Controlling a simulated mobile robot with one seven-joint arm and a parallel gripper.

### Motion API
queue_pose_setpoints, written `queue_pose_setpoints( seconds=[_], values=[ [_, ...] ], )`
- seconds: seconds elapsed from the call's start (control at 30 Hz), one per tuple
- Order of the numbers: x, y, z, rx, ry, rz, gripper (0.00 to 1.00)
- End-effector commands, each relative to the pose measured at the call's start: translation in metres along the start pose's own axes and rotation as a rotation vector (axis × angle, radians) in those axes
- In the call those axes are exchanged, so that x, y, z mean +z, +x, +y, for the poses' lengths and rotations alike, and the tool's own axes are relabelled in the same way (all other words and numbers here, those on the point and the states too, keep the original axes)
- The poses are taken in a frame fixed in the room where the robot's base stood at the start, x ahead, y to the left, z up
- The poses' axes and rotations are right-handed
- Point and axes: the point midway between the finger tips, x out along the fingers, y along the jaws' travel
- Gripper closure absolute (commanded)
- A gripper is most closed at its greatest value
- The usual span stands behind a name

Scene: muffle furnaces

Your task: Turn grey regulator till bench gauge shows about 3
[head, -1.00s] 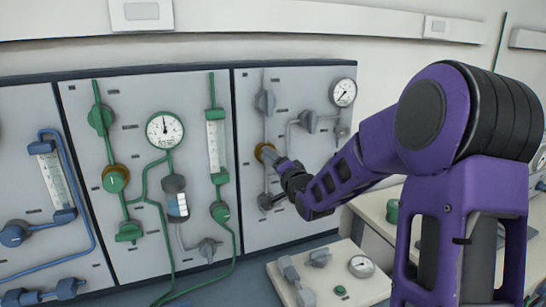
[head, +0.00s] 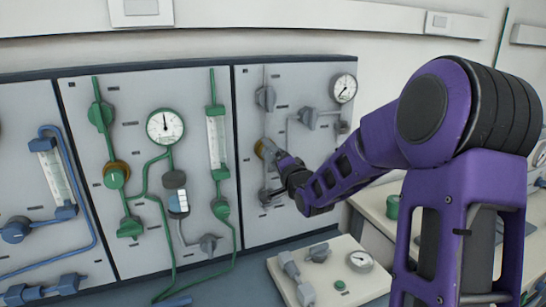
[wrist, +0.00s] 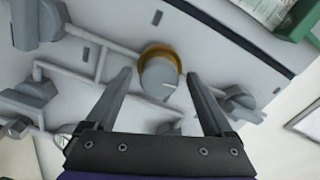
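The grey regulator (wrist: 158,80) is a round knob with a pale mark and a brass ring behind it, on the right-hand wall panel. In the head view the regulator (head: 263,148) is partly covered by my gripper (head: 277,154). In the wrist view my gripper (wrist: 159,76) is open, one finger on each side of the knob. Gaps show between the fingers and the knob, so it is not gripped. The bench gauge (head: 360,261) is a small white dial on the bench plate. Its needle is too small to read exactly.
The right panel (head: 300,205) also carries grey valves, pipes and a wall gauge (head: 343,88). A green-piped panel (head: 150,95) with a larger gauge (head: 165,128) stands to its left. The bench plate (head: 350,290) holds grey fittings and a small green knob.

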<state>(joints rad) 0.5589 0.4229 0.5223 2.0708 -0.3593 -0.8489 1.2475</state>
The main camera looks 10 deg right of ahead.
Motion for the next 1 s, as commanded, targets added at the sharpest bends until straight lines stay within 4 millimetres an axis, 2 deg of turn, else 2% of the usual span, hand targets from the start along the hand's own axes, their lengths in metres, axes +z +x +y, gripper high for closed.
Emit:
queue_pose_setpoints(
  seconds=[0.27,0.43,0.57,0.9,1.0],
  values=[
    [-0.001,-0.002,0.0,0.001,-0.001,0.001,0.14],
    [-0.001,-0.02,0.0,0.003,-0.002,0.001,0.14],
    [-0.002,-0.048,0.0,0.003,-0.003,0.003,0.14],
    [-0.001,-0.134,-0.001,0.003,-0.004,0.003,0.14],
    [0.001,-0.152,0.003,-0.001,-0.005,0.002,0.14]
  ],
)
